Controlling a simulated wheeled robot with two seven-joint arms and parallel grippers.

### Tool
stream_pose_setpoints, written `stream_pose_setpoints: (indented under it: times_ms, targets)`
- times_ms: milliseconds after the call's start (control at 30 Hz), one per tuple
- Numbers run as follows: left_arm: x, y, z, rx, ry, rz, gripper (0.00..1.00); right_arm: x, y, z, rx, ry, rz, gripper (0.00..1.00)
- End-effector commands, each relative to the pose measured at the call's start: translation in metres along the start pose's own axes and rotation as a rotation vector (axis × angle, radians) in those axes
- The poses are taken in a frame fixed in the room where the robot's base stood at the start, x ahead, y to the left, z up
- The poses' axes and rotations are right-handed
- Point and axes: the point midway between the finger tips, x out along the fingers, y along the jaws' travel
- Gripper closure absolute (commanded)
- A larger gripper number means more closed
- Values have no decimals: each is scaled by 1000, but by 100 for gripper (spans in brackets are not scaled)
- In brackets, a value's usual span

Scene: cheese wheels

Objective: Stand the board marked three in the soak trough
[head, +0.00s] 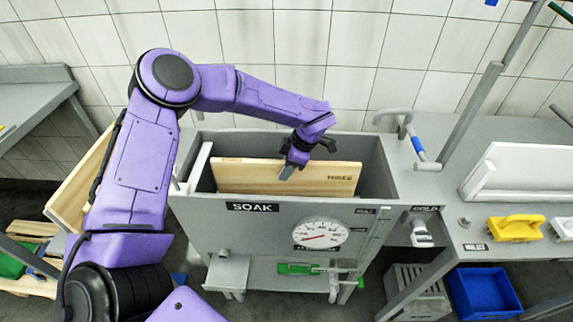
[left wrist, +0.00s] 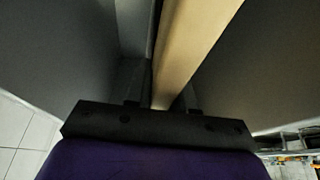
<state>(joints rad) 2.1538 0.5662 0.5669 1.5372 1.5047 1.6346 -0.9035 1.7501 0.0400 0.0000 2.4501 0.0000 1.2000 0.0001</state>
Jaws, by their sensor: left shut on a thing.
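The wooden board marked "THREE" (head: 240,176) stands on edge inside the grey soak trough (head: 205,215), its label near its right end. Its upper part shows above the trough's front wall; its lower part is hidden. My left gripper (head: 288,170) is shut on the board's top edge near the middle. In the left wrist view the board (left wrist: 193,45) runs away between the fingers of my left gripper (left wrist: 160,104), with grey trough walls on both sides. I cannot see whether the board touches the trough floor. My right gripper is not in view.
A white panel (head: 198,168) stands at the trough's left end. Another wooden board (head: 75,195) leans at the left behind my arm. A blue crate (head: 484,291) sits below.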

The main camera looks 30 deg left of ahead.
Motion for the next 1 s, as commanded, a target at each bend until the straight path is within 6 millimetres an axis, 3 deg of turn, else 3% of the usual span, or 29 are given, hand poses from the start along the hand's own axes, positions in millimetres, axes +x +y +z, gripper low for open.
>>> stream_pose_setpoints:
  times_ms: [400,867,900,967,1000]
  targets:
    - [38,1,16,-1,-1,2,100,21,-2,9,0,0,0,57]
    - [43,1,18,-1,-2,2,100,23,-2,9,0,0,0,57]
    - [43,1,18,-1,-2,2,67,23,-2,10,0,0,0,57]
    - [43,1,18,-1,-1,2,47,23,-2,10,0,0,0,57]
    - [44,1,18,-1,-1,2,47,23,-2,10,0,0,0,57]
